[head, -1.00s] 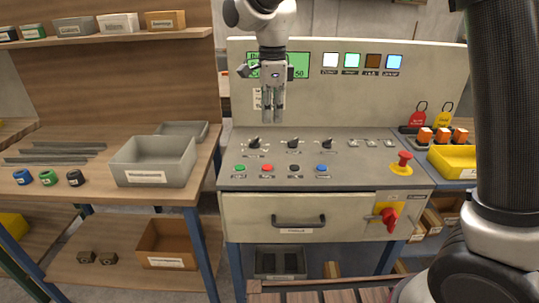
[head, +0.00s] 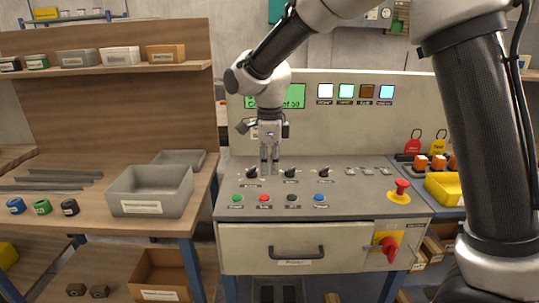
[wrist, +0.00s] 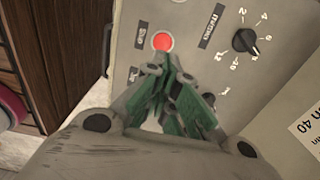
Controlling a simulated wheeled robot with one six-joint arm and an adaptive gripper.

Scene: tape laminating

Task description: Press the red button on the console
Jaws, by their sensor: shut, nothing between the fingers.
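The red button (head: 265,199) sits on the sloped console panel (head: 345,203), between a green button (head: 238,199) and a black button (head: 292,199). In the wrist view the red button (wrist: 162,41) looks round and bright, just beyond my fingertips. My gripper (head: 269,170) is shut and empty, pointing down over the panel behind the button row. It also shows in the wrist view (wrist: 174,62), with green inner faces on its fingers. The fingertips appear apart from the button; their exact height above the panel is unclear. No button part is seen hidden.
Black knobs (head: 290,173) stand behind the buttons, close to my fingers. A blue button (head: 319,198) is to the right. A red emergency-stop knob (head: 402,186) rises at the panel's right. A grey bin (head: 150,191) stands on the left bench.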

